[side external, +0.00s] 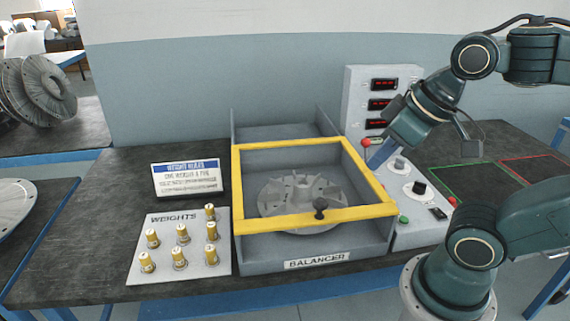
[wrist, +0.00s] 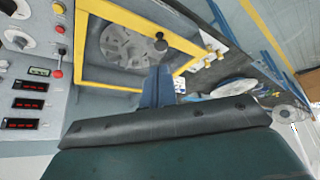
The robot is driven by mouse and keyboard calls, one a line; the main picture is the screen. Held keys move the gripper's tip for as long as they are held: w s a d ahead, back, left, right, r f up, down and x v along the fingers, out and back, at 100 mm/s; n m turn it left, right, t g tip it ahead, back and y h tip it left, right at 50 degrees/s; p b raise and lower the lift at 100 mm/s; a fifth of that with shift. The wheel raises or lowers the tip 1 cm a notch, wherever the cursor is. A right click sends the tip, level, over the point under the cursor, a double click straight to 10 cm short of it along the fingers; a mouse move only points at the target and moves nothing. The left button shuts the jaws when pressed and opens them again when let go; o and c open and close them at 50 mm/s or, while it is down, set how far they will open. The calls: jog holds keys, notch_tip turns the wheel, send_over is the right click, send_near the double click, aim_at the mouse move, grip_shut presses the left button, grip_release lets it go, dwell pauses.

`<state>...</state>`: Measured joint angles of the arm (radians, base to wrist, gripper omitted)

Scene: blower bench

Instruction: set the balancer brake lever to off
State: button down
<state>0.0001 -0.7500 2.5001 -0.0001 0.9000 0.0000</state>
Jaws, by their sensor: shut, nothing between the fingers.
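The lever with a red ball end (side external: 366,142) stands at the back left of the balancer's control panel, just beside the yellow-framed lid. In the wrist view a red ball on a short stalk (wrist: 58,73) at the left looks like the same lever. My gripper (side external: 375,162) is shut and empty, its blue fingers close to the lever in the side view; I cannot tell if they touch. In the wrist view my gripper's fingers (wrist: 158,82) point over the lid, with the red ball well to their left. No on or off marking is readable.
The balancer's yellow-framed lid (side external: 240,190) is down over the rotor (side external: 295,200). The panel has a black knob (side external: 419,188), grey knob (side external: 399,163) and green button (side external: 404,219). A display column (side external: 355,100) stands behind. Brass weights (side external: 183,235) are at front left.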

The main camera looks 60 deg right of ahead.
jog(key=c, duration=2.1)
grip_release()
jog(key=o, duration=0.7)
jog(key=shift+w+d+r, duration=0.1)
jog(key=shift+c, duration=0.2)
jog(key=o, duration=0.4)
jog(key=shift+w+d+r, duration=0.15)
jog(key=shift+w, duration=0.1)
jog(key=shift+c, duration=0.2)
jog(key=w+d+r+m+g+h, duration=0.2)
jog(key=w+d+r+m+g, duration=0.15)
jog(key=w+d, duration=1.1)
jog(key=d+f+m+g, duration=0.1)
jog(key=d+f, duration=0.2)
jog(key=d, duration=0.7)
jog(key=d+f+m+g+y, duration=0.1)
jog(key=d+f, duration=0.3)
jog(key=d, duration=0.7)
jog(key=shift+w+d+f+g, duration=0.2)
jog(key=shift+w+d+g, duration=0.1)
jog(key=shift+w+g, duration=0.05)
jog(key=shift+f+m, duration=0.15)
jog(key=shift+m, duration=0.2)
